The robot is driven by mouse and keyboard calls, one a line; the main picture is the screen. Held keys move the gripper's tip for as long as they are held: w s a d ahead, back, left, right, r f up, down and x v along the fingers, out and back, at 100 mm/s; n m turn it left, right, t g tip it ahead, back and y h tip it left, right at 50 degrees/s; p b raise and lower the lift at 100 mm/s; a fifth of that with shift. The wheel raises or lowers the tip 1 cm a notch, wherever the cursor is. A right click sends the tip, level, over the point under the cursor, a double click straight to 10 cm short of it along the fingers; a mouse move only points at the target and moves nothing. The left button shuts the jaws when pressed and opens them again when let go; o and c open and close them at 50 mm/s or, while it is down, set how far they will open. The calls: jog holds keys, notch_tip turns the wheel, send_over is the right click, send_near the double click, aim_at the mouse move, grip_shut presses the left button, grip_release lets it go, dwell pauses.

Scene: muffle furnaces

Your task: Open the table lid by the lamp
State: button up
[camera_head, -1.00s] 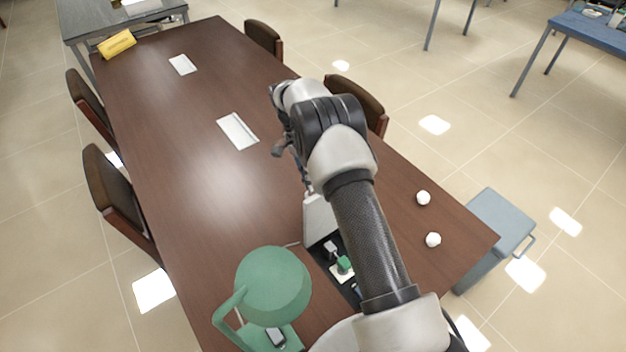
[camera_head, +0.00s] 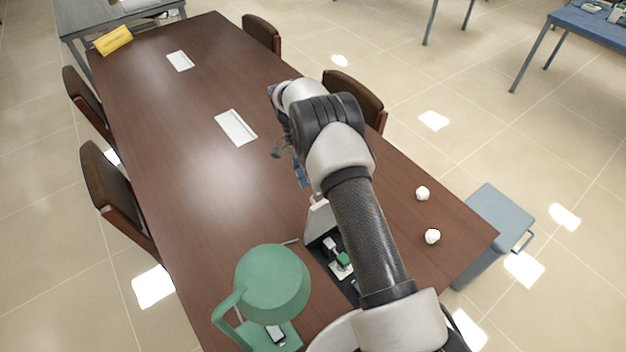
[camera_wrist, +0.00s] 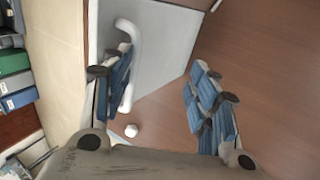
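The table lid (camera_head: 318,216) near the green lamp (camera_head: 272,284) stands raised and tilted beside the dark opening (camera_head: 326,252) in the brown table. In the wrist view the lid shows as a grey panel (camera_wrist: 168,50) with a curved white handle (camera_wrist: 136,50). My gripper (camera_wrist: 162,78) is open, its blue-padded fingers wide apart. The left finger is close beside the handle; I cannot tell whether they touch. In the head view my gripper (camera_head: 299,172) is mostly hidden behind my arm, just beyond the lid.
The opening holds sockets and a green item (camera_head: 343,261). Two white crumpled balls (camera_head: 432,236) lie at the table's right end. Two closed white panels (camera_head: 236,127) lie farther along the table. Chairs (camera_head: 112,190) line both sides. A blue-grey box (camera_head: 497,222) stands right of the table.

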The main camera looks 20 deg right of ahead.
jog(key=v, duration=0.7)
jog(key=shift+w, duration=0.1)
jog(key=shift+c, duration=0.6)
jog(key=shift+r, duration=0.1)
